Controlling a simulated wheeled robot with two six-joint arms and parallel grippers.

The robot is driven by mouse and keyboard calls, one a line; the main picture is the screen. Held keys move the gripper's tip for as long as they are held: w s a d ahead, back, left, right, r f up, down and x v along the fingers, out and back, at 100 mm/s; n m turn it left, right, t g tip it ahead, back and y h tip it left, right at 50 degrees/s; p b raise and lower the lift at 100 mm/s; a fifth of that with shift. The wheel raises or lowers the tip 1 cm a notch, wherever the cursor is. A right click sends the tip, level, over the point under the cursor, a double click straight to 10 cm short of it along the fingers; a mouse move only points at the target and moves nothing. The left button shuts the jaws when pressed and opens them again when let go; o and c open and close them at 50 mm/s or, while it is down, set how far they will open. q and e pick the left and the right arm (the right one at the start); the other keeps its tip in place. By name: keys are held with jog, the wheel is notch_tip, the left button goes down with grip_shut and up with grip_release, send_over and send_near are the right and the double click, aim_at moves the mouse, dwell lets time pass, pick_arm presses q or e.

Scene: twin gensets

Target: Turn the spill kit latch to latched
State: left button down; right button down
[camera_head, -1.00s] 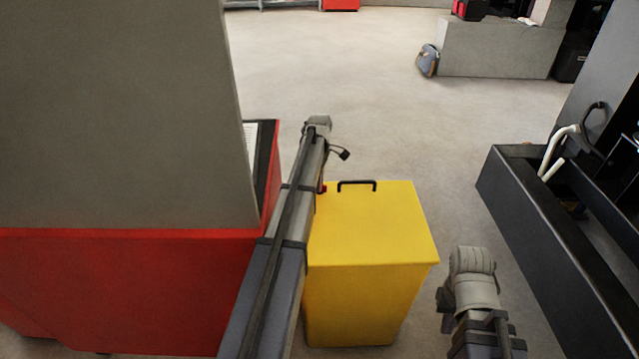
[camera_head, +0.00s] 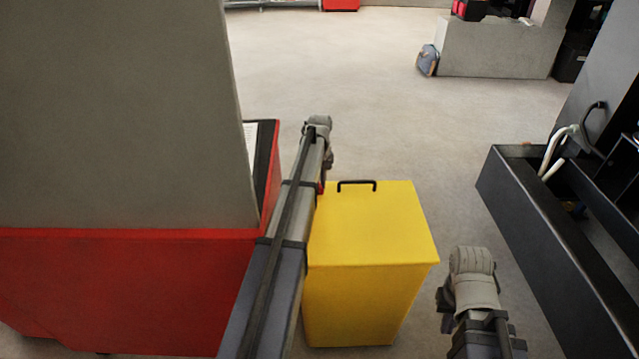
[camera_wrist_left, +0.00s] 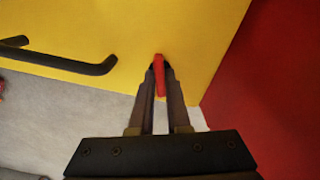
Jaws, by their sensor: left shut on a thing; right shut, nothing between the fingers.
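The yellow spill kit box (camera_head: 375,225) stands on the floor with a black handle (camera_head: 357,182) on its far top edge. Its red latch (camera_wrist_left: 160,72) is on the yellow face in the left wrist view. A small bit of red also shows beside my arm in the head view (camera_head: 321,187). My left gripper (camera_wrist_left: 160,78) is shut on the latch, a finger on each side. The latch lies roughly in line with the fingers. In the head view my left forearm hides most of that gripper. My right arm shows at the lower right, but its fingers are not visible.
A red cabinet (camera_head: 120,290) with a grey panel (camera_head: 115,110) stands close on the left. A black open-topped frame (camera_head: 545,240) is on the right. Bare floor lies beyond the box and between it and the frame.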

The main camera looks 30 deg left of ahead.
pick_arm(q)
jog(key=shift+m, duration=1.9)
jog(key=c, duration=0.9)
grip_release()
jog(key=shift+r, duration=0.15)
notch_tip(320, 180, up, 8)
jog(key=p, duration=0.8)
jog(key=shift+f, duration=0.2)
jog(key=shift+f, duration=0.1)
